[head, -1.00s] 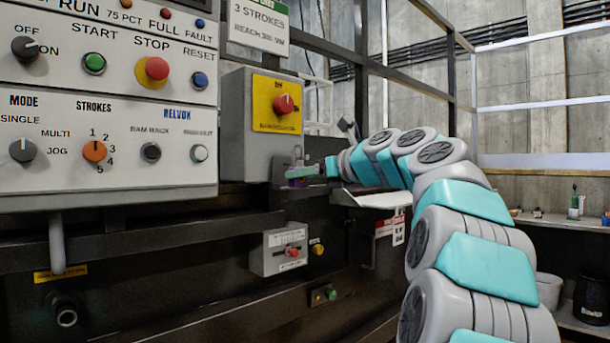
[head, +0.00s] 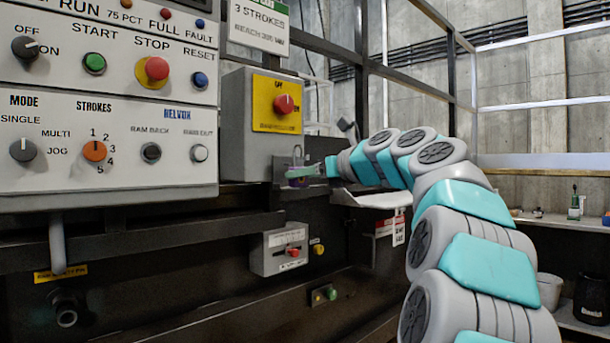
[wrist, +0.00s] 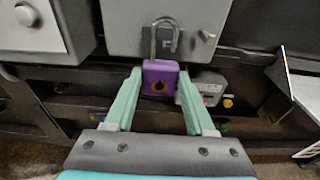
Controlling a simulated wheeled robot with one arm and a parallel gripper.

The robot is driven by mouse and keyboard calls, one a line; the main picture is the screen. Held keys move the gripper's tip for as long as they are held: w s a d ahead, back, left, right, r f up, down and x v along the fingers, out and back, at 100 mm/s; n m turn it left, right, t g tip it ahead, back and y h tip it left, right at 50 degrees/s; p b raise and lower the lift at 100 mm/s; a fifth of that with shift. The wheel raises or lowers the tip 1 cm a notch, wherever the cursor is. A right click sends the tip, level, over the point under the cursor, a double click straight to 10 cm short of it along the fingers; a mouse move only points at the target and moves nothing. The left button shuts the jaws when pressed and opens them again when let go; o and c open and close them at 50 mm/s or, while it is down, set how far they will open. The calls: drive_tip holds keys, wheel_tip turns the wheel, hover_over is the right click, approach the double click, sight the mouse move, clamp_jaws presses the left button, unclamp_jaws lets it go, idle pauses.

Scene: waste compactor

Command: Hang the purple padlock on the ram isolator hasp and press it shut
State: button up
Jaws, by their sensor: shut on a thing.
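The purple padlock (wrist: 160,78) is held upright between the green fingers of my gripper (wrist: 153,85). Its grey shackle (wrist: 154,42) stands above the body; the right leg looks shorter and free of the body, so it appears open. In the head view the padlock (head: 299,182) is small and partly covered by the fingers. The ram isolator (head: 262,140) is a grey box with a yellow plate and red knob (head: 284,104).
A control panel (head: 110,176) with buttons and knobs stands at the left. A smaller grey box with a red switch (head: 284,250) sits below my gripper. A pale tray-like ledge (head: 372,199) lies to the right, under my arm. Dark machine rails run below.

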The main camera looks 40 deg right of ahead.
drive_tip(key=shift+w+a, duration=0.2)
drive_tip(key=shift+w, duration=1.9)
idle(0.3)
drive_tip(key=shift+f, duration=0.25)
idle(0.4)
drive_tip(key=o, duration=1.3)
drive_tip(key=shift+c, duration=0.5)
drive_tip(key=shift+s, duration=0.1)
drive_tip(key=s+r, duration=0.1)
drive_tip(key=s, duration=0.5)
drive_tip(key=shift+s+d, duration=0.3)
drive_tip(key=shift+s, duration=0.05)
